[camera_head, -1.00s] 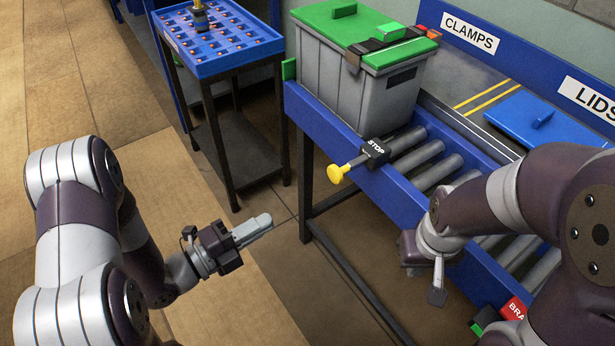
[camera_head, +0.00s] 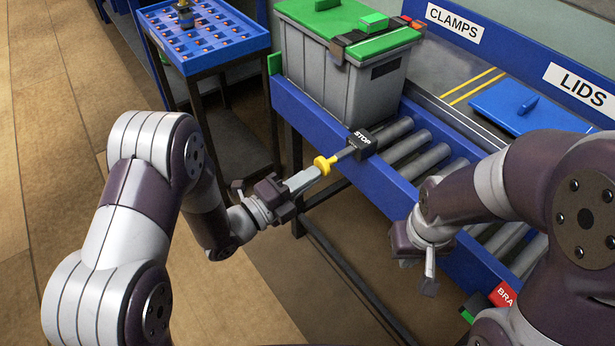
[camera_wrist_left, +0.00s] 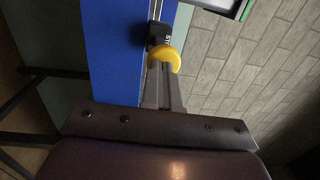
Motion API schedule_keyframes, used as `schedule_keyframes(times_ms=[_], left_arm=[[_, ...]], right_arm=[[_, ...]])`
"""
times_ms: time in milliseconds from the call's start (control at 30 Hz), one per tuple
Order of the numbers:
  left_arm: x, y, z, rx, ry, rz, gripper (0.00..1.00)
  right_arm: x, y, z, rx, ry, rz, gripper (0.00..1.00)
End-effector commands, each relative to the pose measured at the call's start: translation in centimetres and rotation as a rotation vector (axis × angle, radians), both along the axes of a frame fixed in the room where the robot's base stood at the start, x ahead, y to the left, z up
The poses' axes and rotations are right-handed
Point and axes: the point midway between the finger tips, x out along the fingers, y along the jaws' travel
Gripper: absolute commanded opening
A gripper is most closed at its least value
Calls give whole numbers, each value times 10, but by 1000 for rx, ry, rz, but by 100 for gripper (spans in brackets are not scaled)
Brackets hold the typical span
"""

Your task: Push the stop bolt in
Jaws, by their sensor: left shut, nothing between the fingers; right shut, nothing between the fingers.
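The stop bolt has a yellow knob (camera_head: 325,165) on a grey rod, which enters a black block marked STOP (camera_head: 362,143) on the blue conveyor rail. A length of rod shows between knob and block. My left gripper (camera_head: 317,172) is shut and empty, its fingertips at the knob's outer face, touching or nearly so. In the left wrist view the yellow knob (camera_wrist_left: 165,58) is right at the tips of the shut fingers (camera_wrist_left: 160,75), with the black block (camera_wrist_left: 158,32) beyond. My right gripper (camera_head: 429,285) is shut and empty, hanging beside the conveyor's front side.
A grey bin with a green lid (camera_head: 345,85) stands on the rollers behind the stop block. A blue tray table (camera_head: 205,65) stands at the back left. A blue lid (camera_head: 530,107) lies on the shelf by the LIDS sign. Bare rollers lie right of the block.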

Motion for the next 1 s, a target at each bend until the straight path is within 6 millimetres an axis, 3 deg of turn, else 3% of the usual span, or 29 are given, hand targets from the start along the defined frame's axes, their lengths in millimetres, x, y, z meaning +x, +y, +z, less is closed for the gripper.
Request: schedule_keyframes(times_ms=[333, 633, 1000], left_arm=[[1, -2, 0, 0, 0, -1, 0], [26, -37, -2, 1, -2, -3, 0], [30, -41, 2, -2, -6, -2, 0]], right_arm=[[0, 0, -1, 0, 0, 0, 0], [0, 0, -13, 0, 0, 0, 0], [0, 0, -13, 0, 0, 0, 0]])
